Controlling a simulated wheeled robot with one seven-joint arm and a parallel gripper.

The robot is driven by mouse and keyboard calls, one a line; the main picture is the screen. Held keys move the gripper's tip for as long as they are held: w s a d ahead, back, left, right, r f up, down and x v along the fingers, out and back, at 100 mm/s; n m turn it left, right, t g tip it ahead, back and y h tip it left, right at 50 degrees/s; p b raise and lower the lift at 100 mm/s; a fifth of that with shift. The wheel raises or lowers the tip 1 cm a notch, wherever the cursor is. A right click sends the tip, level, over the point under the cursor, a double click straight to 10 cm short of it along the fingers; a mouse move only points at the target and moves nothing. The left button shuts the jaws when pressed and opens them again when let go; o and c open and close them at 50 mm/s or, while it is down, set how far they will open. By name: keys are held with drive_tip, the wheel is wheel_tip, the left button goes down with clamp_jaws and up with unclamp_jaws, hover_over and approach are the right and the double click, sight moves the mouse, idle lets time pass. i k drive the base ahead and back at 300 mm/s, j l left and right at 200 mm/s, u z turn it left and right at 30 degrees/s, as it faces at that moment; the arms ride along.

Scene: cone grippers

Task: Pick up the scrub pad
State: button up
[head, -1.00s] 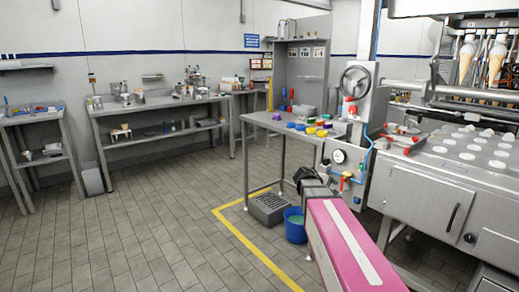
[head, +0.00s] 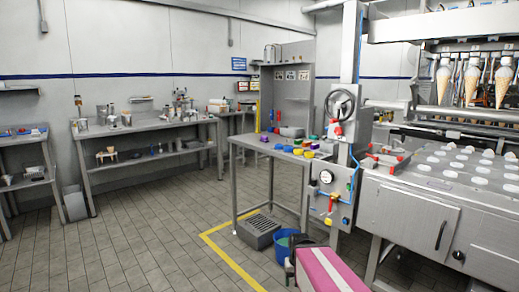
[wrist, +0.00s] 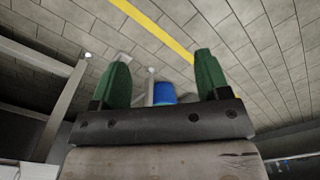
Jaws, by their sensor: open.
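I cannot pick out the scrub pad for certain. A blue bucket (head: 284,248) stands on the floor beside the steel table, with something green showing inside it; I cannot tell what that is. A blue object, probably the same bucket, shows between my fingers in the wrist view (wrist: 164,93), beyond them and apart from them. My gripper (wrist: 161,56) has two green fingers spread wide with nothing between them. In the head view my pink arm comes in from the bottom edge, and its dark end is near the bucket.
A grey slotted crate (head: 257,231) sits on the floor left of the bucket. The steel table (head: 247,143) holds several coloured items. A control post (head: 333,190) and a large ice-cream machine (head: 430,205) stand at right.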

sight(264, 138)
drive_tip(key=z, duration=1.6)
drive_tip(key=u, duration=1.7)
drive_tip(key=i+j+z, duration=0.2)
drive_tip(key=i+j, duration=0.2)
